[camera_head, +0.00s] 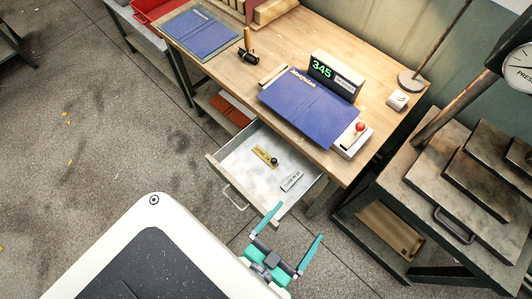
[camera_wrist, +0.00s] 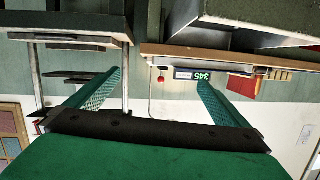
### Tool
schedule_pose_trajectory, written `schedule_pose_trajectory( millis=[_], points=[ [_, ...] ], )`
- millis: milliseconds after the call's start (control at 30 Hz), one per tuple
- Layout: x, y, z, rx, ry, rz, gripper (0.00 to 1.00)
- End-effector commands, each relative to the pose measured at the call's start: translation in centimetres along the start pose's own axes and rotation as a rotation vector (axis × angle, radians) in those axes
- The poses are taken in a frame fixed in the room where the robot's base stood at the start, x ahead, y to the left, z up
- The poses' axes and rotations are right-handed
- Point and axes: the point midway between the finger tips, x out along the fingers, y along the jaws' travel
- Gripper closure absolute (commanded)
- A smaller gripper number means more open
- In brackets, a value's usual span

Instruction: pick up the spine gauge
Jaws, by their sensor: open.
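An open drawer (camera_head: 222,168) juts from the front of the wooden desk. In it lies a small brass-coloured piece (camera_head: 262,154) with a black knob, which looks like the spine gauge; its lettering is too small to read. A pale label plate (camera_head: 291,181) lies nearer the drawer's right side. My gripper (camera_head: 295,227) is open and empty, in front of the drawer at its lower right in the head view. In the wrist view its two green fingers (camera_wrist: 160,80) are wide apart with nothing between them. The brass piece does not show there.
The desk (camera_head: 228,71) holds blue boards (camera_head: 307,101), a display reading 345 (camera_head: 334,74), a box with a red knob (camera_head: 352,138) and a stamp-like tool (camera_head: 248,50). A dark metal press bench (camera_head: 385,215) stands right of the drawer. Floor to the left is clear.

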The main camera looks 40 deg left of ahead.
Motion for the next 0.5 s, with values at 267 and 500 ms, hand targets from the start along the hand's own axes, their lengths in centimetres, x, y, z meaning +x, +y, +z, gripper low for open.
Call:
schedule_pose_trajectory(
  millis=[267,500],
  points=[
    [8.8,-10.3,-1.5,0.057,0.023,-0.185,0.0],
    [14.1,-20.2,-5.2,0.018,0.059,-0.406,0.0]
  ],
)
